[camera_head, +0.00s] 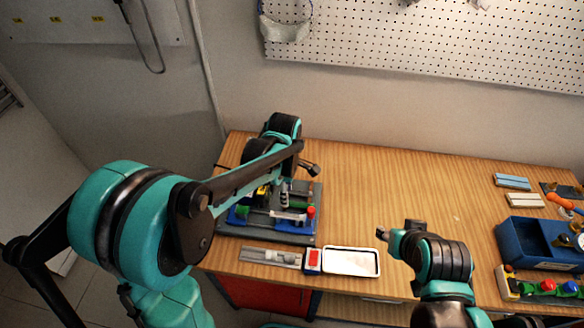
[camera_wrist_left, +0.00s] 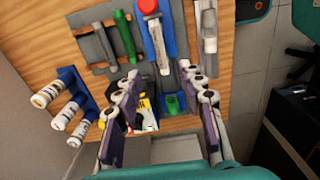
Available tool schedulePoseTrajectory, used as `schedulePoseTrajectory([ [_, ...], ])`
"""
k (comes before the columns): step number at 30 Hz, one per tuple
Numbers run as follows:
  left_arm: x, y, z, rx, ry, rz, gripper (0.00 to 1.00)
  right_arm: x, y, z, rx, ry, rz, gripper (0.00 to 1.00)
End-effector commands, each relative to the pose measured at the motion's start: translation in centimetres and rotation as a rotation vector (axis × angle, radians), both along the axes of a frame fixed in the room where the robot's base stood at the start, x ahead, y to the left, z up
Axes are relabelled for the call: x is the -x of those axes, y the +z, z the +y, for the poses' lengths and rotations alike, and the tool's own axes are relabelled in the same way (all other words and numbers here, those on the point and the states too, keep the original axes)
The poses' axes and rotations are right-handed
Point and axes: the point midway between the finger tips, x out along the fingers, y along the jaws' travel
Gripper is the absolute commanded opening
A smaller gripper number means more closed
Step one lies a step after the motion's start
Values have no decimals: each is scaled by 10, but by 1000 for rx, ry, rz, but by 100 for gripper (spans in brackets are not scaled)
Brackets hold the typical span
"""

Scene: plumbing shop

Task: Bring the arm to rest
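My left arm (camera_head: 140,220) comes in from the left and reaches over a grey board (camera_head: 304,238) at the table's left end. Its forearm covers part of the board and most of my left gripper in the head view. In the left wrist view my left gripper (camera_wrist_left: 160,73) has its two fingers wide apart. No object is clamped between them. A blue holder with a red-topped part (camera_wrist_left: 157,35) lies beyond and between the fingertips. My right arm (camera_head: 442,260) is at the front of the table; I cannot make out whether its gripper is open.
A white tray (camera_head: 350,261) and a grey strip (camera_head: 270,257) lie in front of the board. A blue bin (camera_head: 522,238) stands at the right. White-capped bottles (camera_wrist_left: 62,102) stand left of the fingers. The table's middle (camera_head: 380,190) is clear.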

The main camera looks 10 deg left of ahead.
Motion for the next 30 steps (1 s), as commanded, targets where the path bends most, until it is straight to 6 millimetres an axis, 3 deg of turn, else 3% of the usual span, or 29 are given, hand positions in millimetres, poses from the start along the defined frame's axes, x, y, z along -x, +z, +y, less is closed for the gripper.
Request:
schedulePoseTrajectory([
  [5, 2, 1, 2, 1, -20, -8, 40, 0, -3, 0, 0, 0, 0, 40],
  [8, 10, 1, 8, 5, -104, -43, 40, 0, -16, 0, 0, 0, 0, 40],
  [17, 64, -9, 43, -74, -697, -277, 40, 0, -81, 0, 0, 0, 0, 40],
  [24, 111, -40, 66, -277, -1184, -432, 40, 0, -129, 0, 0, 0, 0, 40],
  [30, 132, -62, 76, -436, -1442, -480, 40, 0, -151, 0, 0, 0, 0, 40],
])
